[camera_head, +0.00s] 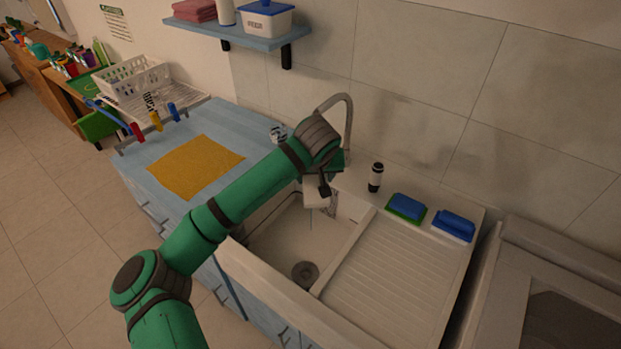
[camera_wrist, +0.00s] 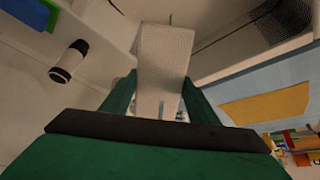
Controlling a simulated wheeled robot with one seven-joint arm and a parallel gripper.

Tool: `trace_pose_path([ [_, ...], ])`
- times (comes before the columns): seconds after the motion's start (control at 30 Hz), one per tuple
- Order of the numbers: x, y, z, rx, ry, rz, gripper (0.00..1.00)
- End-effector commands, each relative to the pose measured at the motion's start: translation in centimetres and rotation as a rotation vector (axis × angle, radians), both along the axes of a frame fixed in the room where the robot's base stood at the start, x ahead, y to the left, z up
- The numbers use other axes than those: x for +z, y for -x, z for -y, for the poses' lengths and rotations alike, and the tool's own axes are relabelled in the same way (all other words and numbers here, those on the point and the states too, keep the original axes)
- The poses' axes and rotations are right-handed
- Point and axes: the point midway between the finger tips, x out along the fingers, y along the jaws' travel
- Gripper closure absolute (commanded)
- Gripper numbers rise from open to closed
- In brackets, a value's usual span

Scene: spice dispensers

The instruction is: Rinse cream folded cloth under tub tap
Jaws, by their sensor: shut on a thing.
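My gripper (camera_head: 322,184) is shut on the cream folded cloth (camera_head: 315,198) and holds it over the tub (camera_head: 268,238), below the curved metal tap (camera_head: 348,108). In the wrist view the cloth (camera_wrist: 164,62) stands out between the two green fingers of my gripper (camera_wrist: 160,98). A thin bluish line shows just under the cloth in the head view; it may be water, but I cannot be sure. The tap's outlet is hidden behind my arm. The drain (camera_head: 305,273) is uncovered at the tub's bottom.
A ribbed drainboard (camera_head: 385,275) lies right of the tub. A black-and-white bottle (camera_head: 375,178), a blue-and-green sponge (camera_head: 406,207) and a blue block (camera_head: 454,225) stand behind it. A yellow cloth (camera_head: 195,166) lies on the left counter. A shelf (camera_head: 240,32) hangs above.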

Motion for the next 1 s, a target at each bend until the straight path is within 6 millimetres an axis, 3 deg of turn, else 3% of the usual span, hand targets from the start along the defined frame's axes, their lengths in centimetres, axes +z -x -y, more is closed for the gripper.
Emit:
trace_pose_path([
  [0.37, 0.0, 0.0, 0.4, 0.0, 0.001, -0.001, 0.7],
  [1.0, 0.0, 0.0, -0.8, 0.001, 0.0, 0.0, 0.7],
])
